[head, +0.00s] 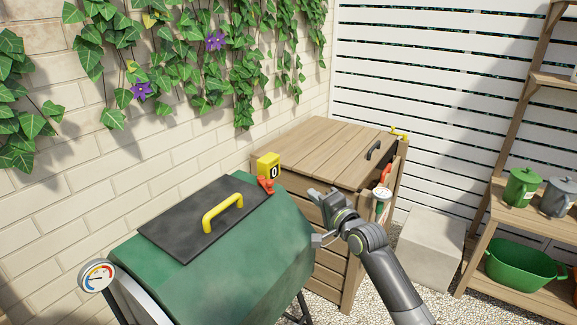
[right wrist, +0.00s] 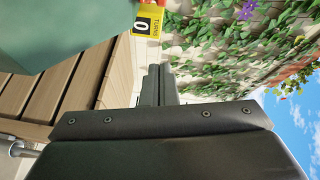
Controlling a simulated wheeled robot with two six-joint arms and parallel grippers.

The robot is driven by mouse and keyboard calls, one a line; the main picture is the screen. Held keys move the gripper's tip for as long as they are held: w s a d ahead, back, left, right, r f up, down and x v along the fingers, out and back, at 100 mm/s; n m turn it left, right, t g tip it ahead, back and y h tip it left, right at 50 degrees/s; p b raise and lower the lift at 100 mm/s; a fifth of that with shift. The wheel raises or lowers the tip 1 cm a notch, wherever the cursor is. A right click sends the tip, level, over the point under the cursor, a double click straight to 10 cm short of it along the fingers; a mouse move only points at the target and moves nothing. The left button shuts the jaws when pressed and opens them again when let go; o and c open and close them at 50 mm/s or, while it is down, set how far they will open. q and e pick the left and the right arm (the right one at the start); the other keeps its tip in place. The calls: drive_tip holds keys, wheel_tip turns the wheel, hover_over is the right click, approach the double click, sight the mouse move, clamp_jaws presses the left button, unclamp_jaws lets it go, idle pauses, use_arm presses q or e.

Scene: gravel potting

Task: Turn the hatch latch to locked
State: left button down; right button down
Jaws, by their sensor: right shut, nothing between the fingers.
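A green drum (head: 230,265) stands at the front left. Its dark hatch (head: 165,232) lies flat on top, with a yellow handle (head: 222,212). A small red-orange latch (head: 267,186) sits at the hatch's far right corner, just below a yellow counter (head: 268,166) reading 0. Its exact setting is too small to tell. My right gripper (head: 314,193) is shut and empty, to the right of the latch and apart from it. In the right wrist view its fingers (right wrist: 159,85) are together, and the counter (right wrist: 147,22) shows at the top. My left gripper is not in view.
A slatted wooden bin (head: 325,150) with a dark handle stands behind my right gripper. A round gauge (head: 97,276) is on the drum's left end. A brick wall with ivy runs behind the drum. Shelves (head: 520,220) with green pots stand at the right.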

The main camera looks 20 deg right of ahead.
drive_tip(key=shift+y, duration=0.3)
drive_tip(key=shift+w+a+f, duration=0.1)
drive_tip(key=shift+w+a, duration=0.9)
drive_tip(key=shift+w, duration=0.6)
drive_tip(key=shift+w+a+f, duration=0.1)
drive_tip(key=shift+w+a, duration=0.9)
drive_tip(key=shift+w, duration=0.6)
drive_tip(key=shift+w+a+f, duration=0.1)
drive_tip(key=shift+w+a, duration=0.9)
drive_tip(key=shift+w, duration=0.6)
drive_tip(key=shift+p, duration=0.3)
